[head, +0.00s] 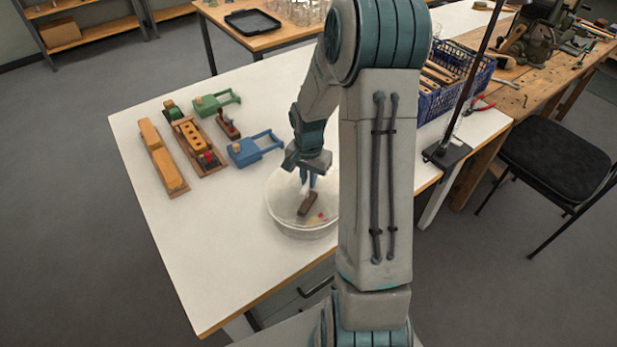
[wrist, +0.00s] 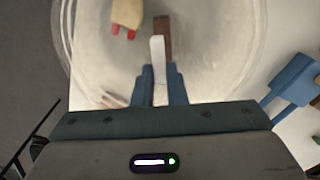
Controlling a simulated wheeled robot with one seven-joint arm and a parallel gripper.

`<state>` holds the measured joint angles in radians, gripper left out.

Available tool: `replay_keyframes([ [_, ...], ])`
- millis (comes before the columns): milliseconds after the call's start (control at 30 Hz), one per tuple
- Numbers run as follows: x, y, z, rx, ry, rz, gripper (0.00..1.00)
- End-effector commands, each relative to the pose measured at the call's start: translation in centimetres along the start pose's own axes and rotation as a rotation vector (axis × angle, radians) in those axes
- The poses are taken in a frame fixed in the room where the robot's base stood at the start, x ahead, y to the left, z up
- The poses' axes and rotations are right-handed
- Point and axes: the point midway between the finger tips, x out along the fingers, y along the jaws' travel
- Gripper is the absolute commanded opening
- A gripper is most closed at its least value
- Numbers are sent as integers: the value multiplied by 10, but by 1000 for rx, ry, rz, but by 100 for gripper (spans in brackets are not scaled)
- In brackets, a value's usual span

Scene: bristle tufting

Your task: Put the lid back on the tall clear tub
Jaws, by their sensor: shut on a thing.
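A clear round tub (head: 287,222) stands near the table's right side, partly hidden by my arm. In the wrist view the clear tub (wrist: 245,75) fills most of the picture, seen from above. My gripper (head: 306,176) is over the tub, pointing down. In the wrist view my gripper (wrist: 160,72) is shut on a brown-and-white piece (wrist: 157,48). The brown part of that piece (head: 307,204) hangs lowest, within the tub's outline. Whether it touches the bottom I cannot tell. A pale block with red prongs (wrist: 128,14) lies in the tub. I cannot make out a lid.
Blue (head: 252,150) and green (head: 212,103) fixtures and wooden blocks (head: 160,158) stand left of the tub. A blue crate of brushes (head: 455,85) and a stand (head: 447,153) are at the right. The table's front left is clear.

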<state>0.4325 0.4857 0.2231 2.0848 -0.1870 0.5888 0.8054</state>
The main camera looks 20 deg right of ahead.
Motion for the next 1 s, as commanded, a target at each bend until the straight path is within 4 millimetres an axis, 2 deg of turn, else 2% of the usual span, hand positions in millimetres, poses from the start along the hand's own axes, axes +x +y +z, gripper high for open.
replay_keyframes([
  [867, 0, 0, 0, 1, 0, 0, 0],
  [900, 0, 0, 0, 1, 0, 0, 14],
  [1000, 0, 0, 0, 1, 0, 0, 37],
])
